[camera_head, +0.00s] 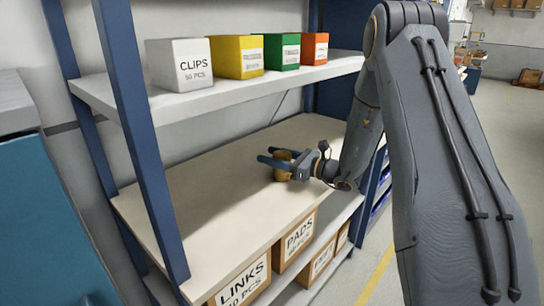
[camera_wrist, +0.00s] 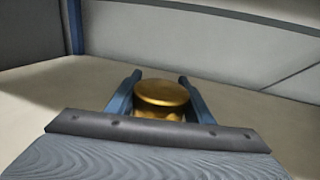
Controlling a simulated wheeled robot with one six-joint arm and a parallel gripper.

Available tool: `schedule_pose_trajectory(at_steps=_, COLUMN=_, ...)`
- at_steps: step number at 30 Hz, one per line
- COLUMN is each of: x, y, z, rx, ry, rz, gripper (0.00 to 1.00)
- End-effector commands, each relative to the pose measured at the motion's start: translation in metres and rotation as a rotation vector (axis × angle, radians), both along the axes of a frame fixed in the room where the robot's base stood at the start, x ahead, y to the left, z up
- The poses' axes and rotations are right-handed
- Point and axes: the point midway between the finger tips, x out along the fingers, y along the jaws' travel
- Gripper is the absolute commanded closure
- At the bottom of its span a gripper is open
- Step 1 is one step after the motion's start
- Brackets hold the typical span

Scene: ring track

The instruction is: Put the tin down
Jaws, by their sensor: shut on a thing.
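The tin (camera_wrist: 162,97) is a small gold-brown cylinder, upright between the two blue fingers of my gripper (camera_wrist: 160,92) in the wrist view. In the head view the tin (camera_head: 281,168) is partly hidden by my gripper (camera_head: 276,159), which is shut on it. The gripper reaches in over the middle shelf (camera_head: 190,212), a bare beige board, near its right part. The tin is at or just above the board; I cannot tell whether it touches.
The upper shelf (camera_head: 240,91) holds a white CLIPS box (camera_head: 180,65) and yellow (camera_head: 237,57), green (camera_head: 282,53) and orange (camera_head: 314,47) boxes. A blue post (camera_head: 140,150) stands at the front left. Cardboard boxes (camera_head: 297,239) sit below. The middle shelf is otherwise clear.

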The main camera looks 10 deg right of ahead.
Motion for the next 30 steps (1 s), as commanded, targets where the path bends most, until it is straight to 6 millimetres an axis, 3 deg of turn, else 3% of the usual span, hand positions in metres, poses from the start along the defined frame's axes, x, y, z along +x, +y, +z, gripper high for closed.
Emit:
schedule_pose_trajectory(at_steps=1, x=0.0, y=0.0, z=-0.002, rx=0.0, ry=0.0, rz=0.0, gripper=0.81)
schedule_pose_trajectory(at_steps=2, x=0.0, y=0.0, z=-0.002, rx=0.001, ry=0.001, rz=0.0, gripper=0.5)
schedule_pose_trajectory(at_steps=5, x=0.0, y=0.0, z=-0.002, rx=0.001, ry=0.001, rz=0.0, gripper=0.34)
schedule_pose_trajectory(at_steps=16, x=-0.001, y=-0.001, z=0.002, rx=0.0, ry=0.0, rz=-0.001, gripper=0.34)
schedule_pose_trajectory(at_steps=20, x=-0.01, y=-0.014, z=0.0, rx=0.0, ry=0.0, rz=-0.004, gripper=0.34)
schedule_pose_trajectory(at_steps=30, x=-0.056, y=-0.066, z=0.0, rx=0.001, ry=0.001, rz=-0.004, gripper=0.34)
